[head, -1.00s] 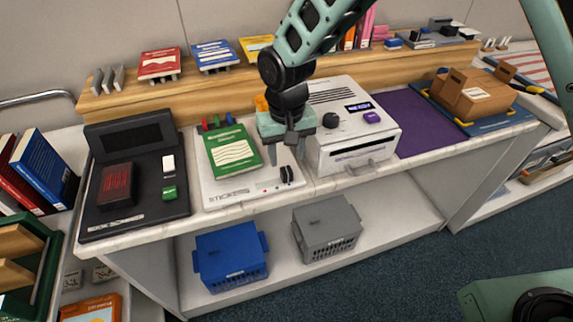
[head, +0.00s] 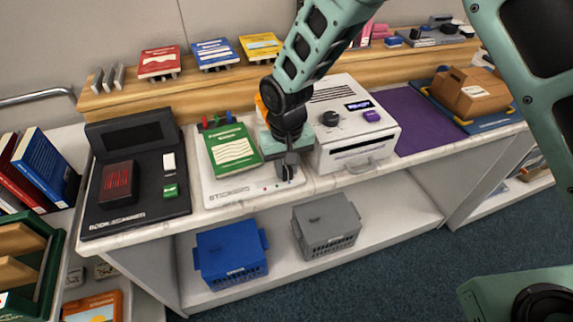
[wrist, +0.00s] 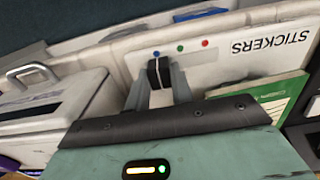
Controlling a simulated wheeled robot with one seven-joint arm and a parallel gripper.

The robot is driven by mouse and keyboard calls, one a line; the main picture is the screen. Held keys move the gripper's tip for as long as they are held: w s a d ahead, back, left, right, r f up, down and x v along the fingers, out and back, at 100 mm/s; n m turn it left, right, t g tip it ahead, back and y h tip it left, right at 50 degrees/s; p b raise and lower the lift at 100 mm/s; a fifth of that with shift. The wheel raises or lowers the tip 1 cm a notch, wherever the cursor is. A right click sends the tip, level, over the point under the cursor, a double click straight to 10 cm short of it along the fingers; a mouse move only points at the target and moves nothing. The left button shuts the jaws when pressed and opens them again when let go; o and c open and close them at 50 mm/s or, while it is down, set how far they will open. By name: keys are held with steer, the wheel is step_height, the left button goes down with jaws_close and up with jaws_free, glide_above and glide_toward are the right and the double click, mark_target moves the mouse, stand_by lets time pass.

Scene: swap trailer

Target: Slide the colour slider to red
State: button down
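The colour slider's dark knob (wrist: 158,72) sits on the white stickers machine (wrist: 225,65), in line with the blue dot (wrist: 157,53). The green dot (wrist: 180,48) and the red dot (wrist: 205,43) lie to its right in the wrist view. My gripper (wrist: 159,82) reaches down over the knob, one finger on each side, and appears shut on it. In the head view my gripper (head: 287,175) is low at the right part of the stickers machine (head: 215,186), and its fingers largely hide the knob.
A green book (head: 232,147) lies on the machine left of my gripper. A white device with a handle (head: 352,155) stands close on the right. The black book scanner (head: 130,207) is farther left. Blue (head: 230,255) and grey (head: 327,226) baskets are on the shelf below.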

steer(key=a, duration=0.2)
steer(key=s+a, duration=0.1)
steer(key=a, duration=0.3)
steer(key=shift+s+a, duration=0.1)
steer(key=shift+s, duration=0.25)
steer(key=c, duration=1.2)
jaws_free()
steer(key=shift+a, duration=0.1)
step_height(320, 180, up, 18)
steer(key=b, duration=0.2)
steer(key=shift+f, duration=0.25)
